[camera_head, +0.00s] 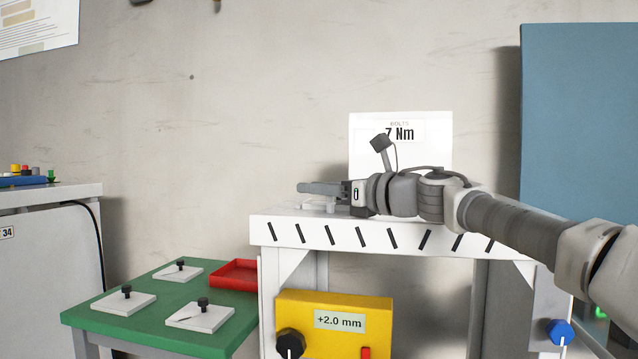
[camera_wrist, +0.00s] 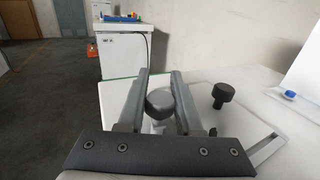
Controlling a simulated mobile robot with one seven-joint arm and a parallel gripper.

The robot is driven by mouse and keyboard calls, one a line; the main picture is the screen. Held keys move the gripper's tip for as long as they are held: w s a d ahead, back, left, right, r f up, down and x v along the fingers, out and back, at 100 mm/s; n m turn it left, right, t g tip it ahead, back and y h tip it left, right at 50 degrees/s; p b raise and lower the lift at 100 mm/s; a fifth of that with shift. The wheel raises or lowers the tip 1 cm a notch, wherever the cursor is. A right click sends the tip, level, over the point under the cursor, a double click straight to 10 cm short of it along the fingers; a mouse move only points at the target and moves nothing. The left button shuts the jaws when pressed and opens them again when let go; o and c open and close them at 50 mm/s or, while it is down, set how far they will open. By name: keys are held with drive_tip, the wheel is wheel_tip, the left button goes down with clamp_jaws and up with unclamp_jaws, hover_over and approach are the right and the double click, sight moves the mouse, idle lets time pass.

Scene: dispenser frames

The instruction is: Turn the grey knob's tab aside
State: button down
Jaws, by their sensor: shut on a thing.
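My gripper (camera_head: 318,188) reaches left over the top of the white bench, just above a small white plate (camera_head: 318,206). In the wrist view my gripper (camera_wrist: 159,78) has a finger on each side of a round dark grey knob (camera_wrist: 160,103). The fingers are shut on this knob. Its tab cannot be made out, and the fingers hide its sides. In the head view the knob is hidden behind my gripper.
A black knob (camera_wrist: 223,94) stands close to the right finger, and a blue knob (camera_wrist: 290,95) lies farther right. A white sign (camera_head: 400,150) stands behind my gripper. A green table (camera_head: 150,315) with a red tray (camera_head: 235,284) is lower left. The yellow box (camera_head: 335,340) is below.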

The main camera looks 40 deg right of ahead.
drive_tip(key=shift+a+n+y, duration=0.1)
drive_tip(key=shift+n+y, duration=0.3)
drive_tip(key=shift+y, duration=0.2)
drive_tip(key=c, duration=0.6)
unclamp_jaws()
drive_tip(key=p+v, duration=0.1)
drive_tip(key=v, duration=0.4)
drive_tip(key=p+v, duration=0.1)
drive_tip(key=v, duration=0.5)
drive_tip(key=p+v, duration=0.1)
drive_tip(key=v, duration=0.5)
drive_tip(key=shift+s+r, duration=0.2)
drive_tip(key=shift+r, duration=0.05)
